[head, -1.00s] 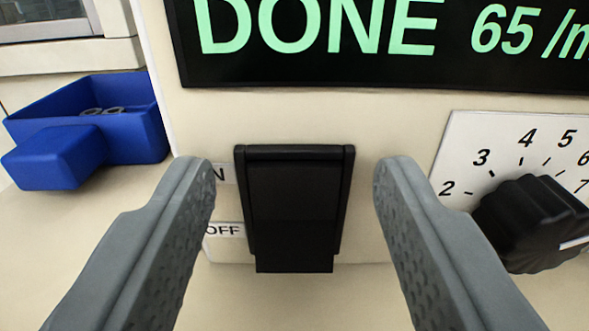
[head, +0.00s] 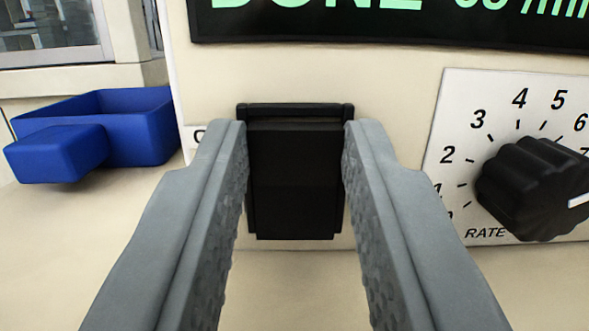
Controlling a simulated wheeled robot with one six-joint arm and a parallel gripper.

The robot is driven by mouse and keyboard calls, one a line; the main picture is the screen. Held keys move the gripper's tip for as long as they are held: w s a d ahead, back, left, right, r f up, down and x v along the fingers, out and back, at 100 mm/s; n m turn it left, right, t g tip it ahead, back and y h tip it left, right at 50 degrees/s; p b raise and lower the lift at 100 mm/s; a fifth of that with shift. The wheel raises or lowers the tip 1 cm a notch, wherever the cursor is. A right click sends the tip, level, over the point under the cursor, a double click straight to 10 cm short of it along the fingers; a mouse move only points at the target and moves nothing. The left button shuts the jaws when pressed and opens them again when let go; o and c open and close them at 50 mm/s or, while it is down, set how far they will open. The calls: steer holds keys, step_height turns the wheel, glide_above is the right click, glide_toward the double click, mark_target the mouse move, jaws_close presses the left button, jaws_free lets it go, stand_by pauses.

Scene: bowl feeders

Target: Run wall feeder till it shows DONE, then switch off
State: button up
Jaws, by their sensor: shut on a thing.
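The wall feeder's cream front panel (head: 300,75) fills the view. Its black display (head: 440,35) is cut off by the top edge, showing the lower part of green letters that read DONE and a rate figure. The black rocker switch (head: 295,185) sits below the display. My gripper (head: 296,128) is shut on the switch, one finger against each side near its top. The ON and OFF labels are almost wholly hidden behind the left finger. I cannot tell which way the rocker is pressed.
A black rate knob (head: 535,188) on a white numbered plate (head: 455,105) is close to the right of my right finger. A blue bin (head: 130,125) stands at the left. The cream surface below is clear.

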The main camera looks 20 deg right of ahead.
steer(key=shift+f+t+h, duration=0.3)
steer(key=shift+f+t, duration=0.05)
steer(key=shift+t, duration=0.65)
steer(key=shift+c, duration=0.2)
steer(key=shift+o, duration=0.2)
steer(key=shift+c, duration=0.2)
steer(key=o, duration=1)
steer(key=shift+s, duration=0.1)
